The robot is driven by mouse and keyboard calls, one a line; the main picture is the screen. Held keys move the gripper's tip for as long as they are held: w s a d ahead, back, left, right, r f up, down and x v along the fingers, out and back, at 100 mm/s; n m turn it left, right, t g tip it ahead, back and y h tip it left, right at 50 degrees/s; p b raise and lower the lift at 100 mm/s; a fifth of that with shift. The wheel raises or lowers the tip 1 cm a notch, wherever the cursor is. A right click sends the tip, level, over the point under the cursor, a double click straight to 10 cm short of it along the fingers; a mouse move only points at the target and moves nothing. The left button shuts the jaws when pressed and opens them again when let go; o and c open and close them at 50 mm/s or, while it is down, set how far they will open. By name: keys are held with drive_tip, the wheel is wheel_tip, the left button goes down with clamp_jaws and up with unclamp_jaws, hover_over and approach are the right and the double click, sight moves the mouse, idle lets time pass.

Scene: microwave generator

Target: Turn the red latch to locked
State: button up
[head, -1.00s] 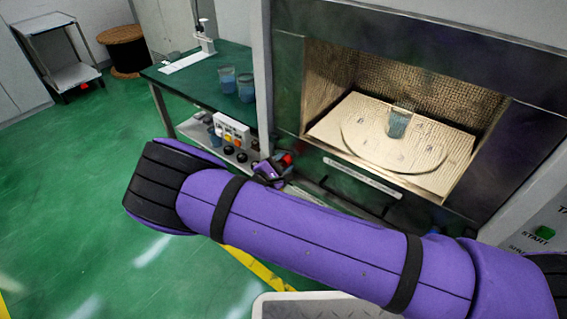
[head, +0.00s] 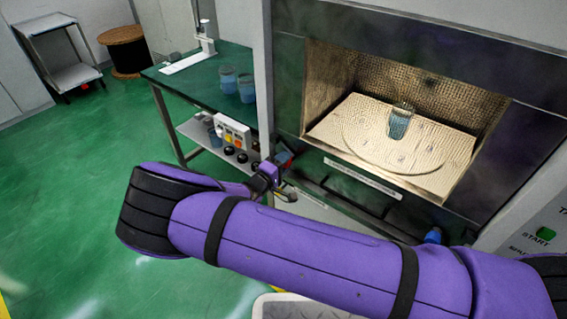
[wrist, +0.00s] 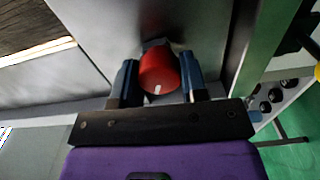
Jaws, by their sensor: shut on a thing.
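The red latch (wrist: 158,66) is a rounded red knob with a small white mark, on the grey metal front in the wrist view. My gripper (wrist: 160,80) has its two dark blue fingers on either side of the knob and is shut on it. In the head view my gripper (head: 272,170) is at the lower left corner of the microwave front.
The open microwave chamber (head: 345,125) holds a glass of blue liquid (head: 400,122) on a round plate. A green-topped table (head: 190,88) with beakers stands to the left. A control box (head: 233,132) sits on its lower shelf.

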drive_tip(key=shift+m, duration=0.6)
drive_tip(key=o, duration=0.9)
drive_tip(key=shift+o, duration=0.2)
drive_tip(key=shift+s, duration=0.1)
drive_tip(key=v, duration=1)
drive_tip(key=shift+s+a, duration=0.25)
drive_tip(key=shift+a, duration=0.05)
